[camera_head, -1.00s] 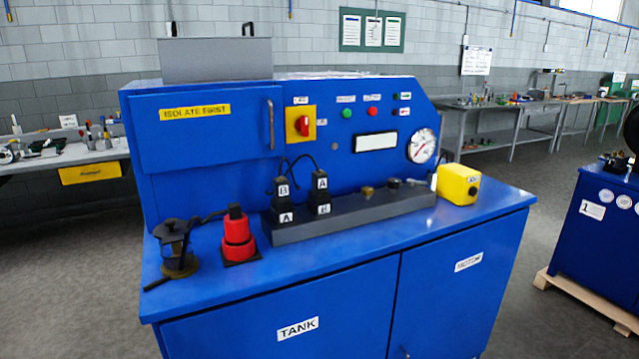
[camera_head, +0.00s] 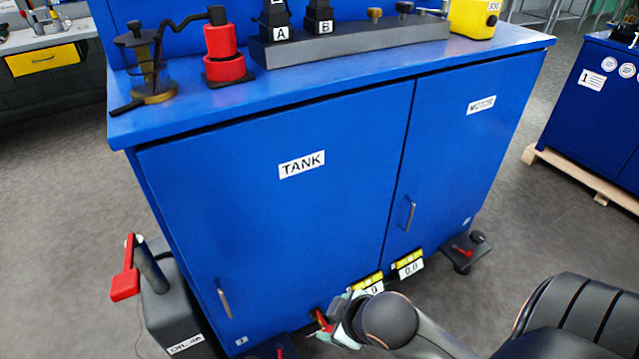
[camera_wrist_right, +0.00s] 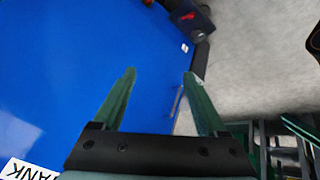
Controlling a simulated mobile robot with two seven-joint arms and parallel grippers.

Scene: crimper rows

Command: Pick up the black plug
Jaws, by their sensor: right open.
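Two black plug-like blocks stand on the grey manifold (camera_head: 350,38) on the blue bench; the left one (camera_head: 277,14) is above label A, the right one (camera_head: 319,10) above label B. Their tops are cut off by the head view's upper edge, and I cannot tell which is the black plug. My right gripper (camera_head: 335,322) is low in front of the blue cabinet (camera_head: 280,220), far below the blocks. In the right wrist view the gripper (camera_wrist_right: 159,74) is open and empty, with the blue cabinet face behind its fingers. My left gripper is not in view.
A red stacked part (camera_head: 224,55) and a glass jar with brass base (camera_head: 147,65) stand left of the manifold. A yellow box (camera_head: 474,18) is at its right. A grey can (camera_head: 172,310) with red handle stands on the floor at lower left.

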